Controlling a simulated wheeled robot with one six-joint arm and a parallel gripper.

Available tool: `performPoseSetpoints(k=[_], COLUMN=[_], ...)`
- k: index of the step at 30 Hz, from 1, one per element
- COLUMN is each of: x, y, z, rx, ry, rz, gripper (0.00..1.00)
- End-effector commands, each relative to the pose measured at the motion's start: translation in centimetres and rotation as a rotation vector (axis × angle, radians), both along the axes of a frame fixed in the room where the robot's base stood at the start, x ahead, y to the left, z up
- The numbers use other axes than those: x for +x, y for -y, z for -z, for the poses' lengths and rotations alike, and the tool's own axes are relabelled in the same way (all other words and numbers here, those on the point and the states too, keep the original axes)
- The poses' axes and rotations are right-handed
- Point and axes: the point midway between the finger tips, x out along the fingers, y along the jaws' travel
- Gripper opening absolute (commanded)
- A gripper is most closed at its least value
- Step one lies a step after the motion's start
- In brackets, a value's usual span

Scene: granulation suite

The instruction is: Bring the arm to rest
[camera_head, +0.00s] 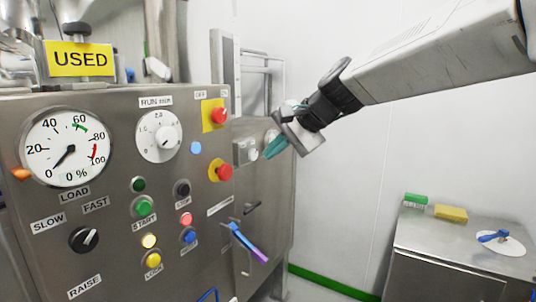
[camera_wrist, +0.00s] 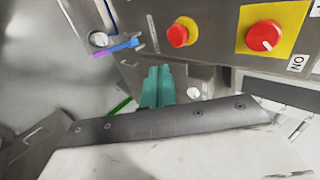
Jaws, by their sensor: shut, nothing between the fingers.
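My gripper (camera_head: 275,149) hangs in the air at the upper middle of the head view, at the end of my white arm, which reaches in from the upper right. Its teal fingers are together and hold nothing. In the head view they overlap the right end of the steel control panel (camera_head: 113,204); I cannot tell whether they touch it. In the wrist view the teal fingers (camera_wrist: 158,86) also show closed side by side, with the panel's red knobs beyond them.
The panel carries a dial gauge (camera_head: 67,146), a red rotary switch (camera_head: 220,116), a red button (camera_head: 224,172), and a blue-purple handle (camera_head: 248,243). A steel cabinet (camera_head: 440,240) at right holds a yellow block (camera_head: 451,213), green block (camera_head: 416,199) and blue item (camera_head: 493,236). White wall lies between.

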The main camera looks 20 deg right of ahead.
Motion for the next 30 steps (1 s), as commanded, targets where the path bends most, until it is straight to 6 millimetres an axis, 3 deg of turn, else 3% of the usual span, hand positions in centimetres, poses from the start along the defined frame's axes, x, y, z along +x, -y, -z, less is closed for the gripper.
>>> performPoseSetpoints(k=[8,11,14,21,24,27,30], x=[0.0,-1.3,-5.2,-21.2,-26.2,-29.3,-30.6], y=[-0.1,0.1,0.9,5.2,7.2,8.5,8.9], z=[0.0,1.9,5.2,12.4,14.3,15.5,15.8], rx=[-0.006,-0.076,-0.202,-0.589,-0.705,-0.779,-0.810], ry=[0.004,-0.020,-0.074,-0.215,-0.257,-0.276,-0.265], rz=[-0.011,-0.090,-0.216,-0.601,-0.698,-0.739,-0.737], gripper=[0.00,0.00,0.00,0.00,0.00,0.00,0.00])
